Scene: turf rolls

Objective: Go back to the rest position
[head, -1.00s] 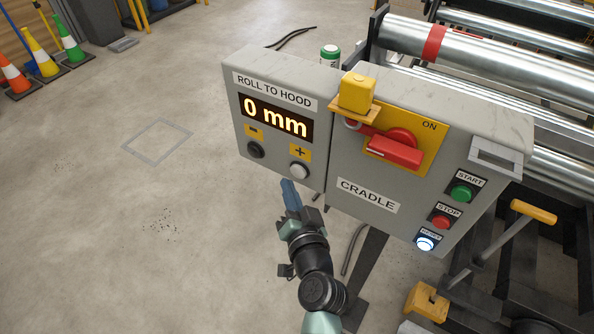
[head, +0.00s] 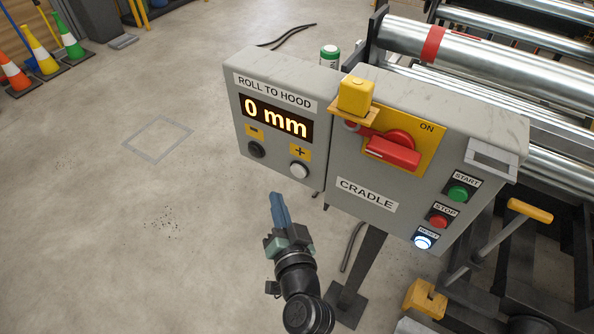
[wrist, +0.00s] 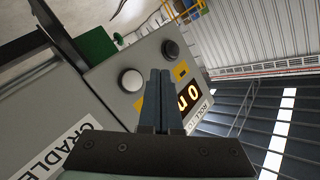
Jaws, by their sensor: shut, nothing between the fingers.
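My gripper (head: 277,207) is shut and empty, with its blue fingers pointing up in the head view. It is in the air to the lower left of the control box (head: 330,194), apart from it. In the wrist view my gripper (wrist: 159,78) shows its two fingers pressed together, with the box behind them. The display (head: 275,119) reads 0 mm under the label ROLL TO HOOD. The black minus button (head: 257,150) and the white plus button (head: 299,170) are below it.
The box also carries a red switch (head: 394,150) by ON, and green START (head: 457,194), red STOP (head: 438,221) and lit RESET (head: 423,242) buttons. Metal rollers (head: 480,55) lie behind to the right. Cones (head: 40,55) stand far left. The floor at left is clear.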

